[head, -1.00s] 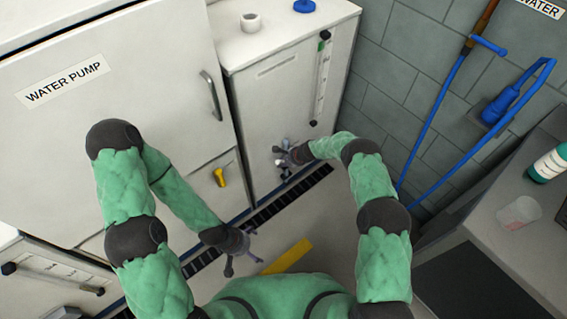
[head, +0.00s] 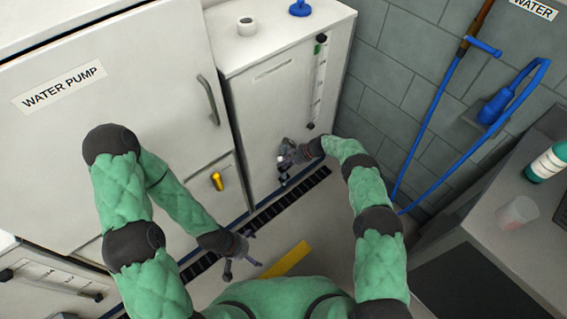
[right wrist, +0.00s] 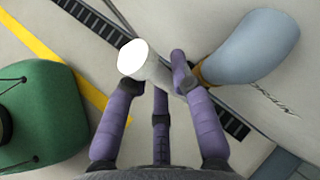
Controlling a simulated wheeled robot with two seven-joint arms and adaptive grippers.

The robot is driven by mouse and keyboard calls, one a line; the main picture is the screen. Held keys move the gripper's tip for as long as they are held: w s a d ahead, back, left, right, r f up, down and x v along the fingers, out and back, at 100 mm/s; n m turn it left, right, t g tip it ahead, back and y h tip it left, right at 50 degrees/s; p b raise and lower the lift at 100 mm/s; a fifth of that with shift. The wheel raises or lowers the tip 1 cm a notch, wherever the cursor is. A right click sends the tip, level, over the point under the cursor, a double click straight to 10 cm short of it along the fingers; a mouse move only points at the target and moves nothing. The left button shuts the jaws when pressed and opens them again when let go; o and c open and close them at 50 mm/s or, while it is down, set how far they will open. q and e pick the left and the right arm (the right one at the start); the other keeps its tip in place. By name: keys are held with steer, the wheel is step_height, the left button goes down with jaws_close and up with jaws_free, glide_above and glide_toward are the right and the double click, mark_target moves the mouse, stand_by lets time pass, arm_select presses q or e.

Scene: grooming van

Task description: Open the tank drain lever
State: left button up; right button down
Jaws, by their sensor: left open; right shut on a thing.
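The white tank cabinet (head: 258,105) stands right of the water pump cabinet, with its drain fitting low on the front. My right gripper (head: 284,158) is at this fitting. In the right wrist view my right gripper (right wrist: 158,85) has its three purple fingers closed around a pale grey bar with a white round end, apparently the drain lever (right wrist: 140,62). The bar runs towards a rounded grey-blue part (right wrist: 250,48) with a brass collar. The fingers hide much of the lever in the head view. My left gripper (head: 245,260) is open and empty above the floor.
A yellow handle (head: 217,181) sits on the water pump cabinet (head: 100,130). A dark floor grate (head: 290,200) runs below the cabinets, near a yellow floor stripe (head: 288,260). A blue hose (head: 425,135) hangs on the right wall. A counter (head: 490,240) stands at right.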

steer(key=c, duration=1)
jaws_free()
steer(key=shift+a, duration=0.1)
